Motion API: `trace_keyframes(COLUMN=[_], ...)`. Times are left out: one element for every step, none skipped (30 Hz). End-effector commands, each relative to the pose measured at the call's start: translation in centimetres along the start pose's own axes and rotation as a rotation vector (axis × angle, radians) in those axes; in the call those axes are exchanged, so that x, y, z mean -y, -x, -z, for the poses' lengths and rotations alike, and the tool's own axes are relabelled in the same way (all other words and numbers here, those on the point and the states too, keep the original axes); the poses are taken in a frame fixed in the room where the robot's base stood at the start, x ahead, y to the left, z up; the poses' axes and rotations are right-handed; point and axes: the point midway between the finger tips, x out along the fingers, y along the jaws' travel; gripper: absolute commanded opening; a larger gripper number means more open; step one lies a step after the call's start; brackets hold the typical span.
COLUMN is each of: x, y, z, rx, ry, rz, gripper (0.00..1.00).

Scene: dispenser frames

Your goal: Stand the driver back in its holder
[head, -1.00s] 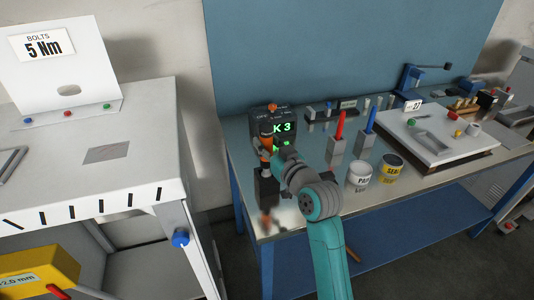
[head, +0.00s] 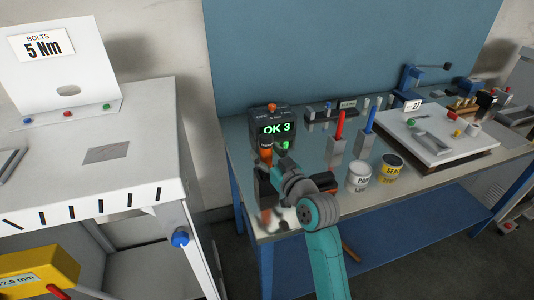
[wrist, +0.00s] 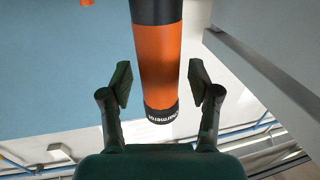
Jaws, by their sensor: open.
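The driver (wrist: 160,55) has an orange grip with a dark band and a dark, lettered end cap. In the wrist view its capped end lies between the two fingers of my gripper (wrist: 161,85), with a gap on each side. In the head view the driver's orange part (head: 265,157) shows upright above a dark block (head: 264,187), which looks like its holder. My arm partly covers both, so how deep the driver sits cannot be told. My gripper is open around the driver.
A black box with a green "OK 3" display (head: 277,128) stands just behind the driver. To the right are grey blocks holding a red tool (head: 340,125) and a blue one (head: 371,120), two cans (head: 359,176) and a white board (head: 440,142). A blue panel (head: 350,55) backs the bench.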

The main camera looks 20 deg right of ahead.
Motion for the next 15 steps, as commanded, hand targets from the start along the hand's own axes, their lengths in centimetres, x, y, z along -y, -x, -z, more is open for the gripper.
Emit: trace_keyframes(x=[0.0,0.0,0.0,0.0,0.0,0.0,0.0,0.0,0.0,0.0,0.0,-0.1,-0.1,-0.1,-0.1], y=[0.0,0.0,0.0,0.0,0.3,0.7,1.0,1.5,2.1,2.7,3.3,4.1,4.8,5.4,6.2], z=[0.0,0.1,0.2,0.4,0.3,0.2,0.2,0.2,0.2,0.2,0.2,0.2,0.2,0.2,0.2], rx=[0.000,-0.001,-0.001,-0.002,0.000,0.000,0.000,0.000,0.001,0.001,0.001,0.001,0.000,0.001,0.001], ry=[0.000,0.000,0.000,0.001,0.000,0.000,0.000,-0.001,-0.001,0.000,0.000,0.000,0.001,0.000,0.000], rz=[0.000,0.000,0.000,0.000,-0.001,-0.001,-0.001,-0.001,-0.001,-0.001,-0.001,-0.002,-0.003,-0.002,-0.002], gripper=[0.61,0.61,0.61,0.61,0.61,0.61,0.61,0.61,0.61,0.61,0.61,0.61,0.61,0.61,0.61])
